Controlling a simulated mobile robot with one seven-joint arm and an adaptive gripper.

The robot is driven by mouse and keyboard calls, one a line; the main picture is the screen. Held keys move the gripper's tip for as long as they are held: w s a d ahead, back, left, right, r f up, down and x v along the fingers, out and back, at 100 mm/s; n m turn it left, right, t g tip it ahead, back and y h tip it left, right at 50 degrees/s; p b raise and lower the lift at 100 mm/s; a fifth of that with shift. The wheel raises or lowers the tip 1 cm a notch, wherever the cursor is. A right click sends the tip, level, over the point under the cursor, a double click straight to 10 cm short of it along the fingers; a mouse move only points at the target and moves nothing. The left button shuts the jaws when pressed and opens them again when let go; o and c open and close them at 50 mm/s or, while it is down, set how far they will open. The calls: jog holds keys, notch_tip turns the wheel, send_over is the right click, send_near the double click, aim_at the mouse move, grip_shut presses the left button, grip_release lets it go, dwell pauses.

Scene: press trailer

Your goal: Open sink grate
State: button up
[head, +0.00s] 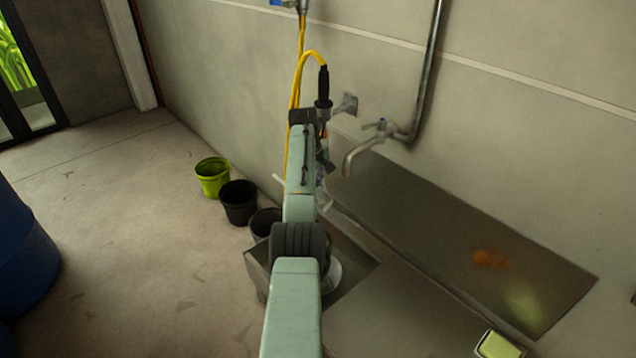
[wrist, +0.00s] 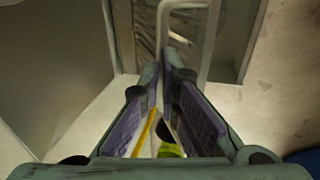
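My gripper (wrist: 164,72) fills the lower wrist view, with its two purple-padded fingers apart and a gap between them. I see nothing held in the gap. A pale bent bar (wrist: 164,22) lies just beyond the fingertips. A dark slatted part (wrist: 145,25) beside it may be the sink grate, but I cannot be sure. In the head view, my arm covers much of the sink basin (head: 350,283). The grate cannot be made out there. My gripper is mostly hidden at the arm's far end, near the faucet (head: 362,150).
A green bucket (head: 212,179) and a black bucket (head: 239,203) stand on the floor left of the sink, with another dark pot (head: 263,224) partly behind my arm. A yellow cable (head: 296,80) hangs by the wall. A blue barrel (head: 22,255) stands far left. The floor between is clear.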

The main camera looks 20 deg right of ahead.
jog(key=o, duration=0.5)
jog(key=shift+s+d+f, duration=0.1)
jog(key=shift+s+f, duration=0.05)
jog(key=shift+f, duration=0.5)
jog(key=shift+s+f, duration=0.1)
jog(key=shift+f, duration=0.55)
jog(key=shift+o, duration=0.5)
jog(key=shift+d, duration=0.1)
jog(key=shift+r, duration=0.5)
jog(key=shift+c, duration=0.6)
jog(key=w+v, duration=0.1)
jog(key=v, duration=1.1)
jog(key=shift+s+a, duration=0.2)
jog(key=shift+a, duration=0.05)
jog(key=shift+r, duration=0.15)
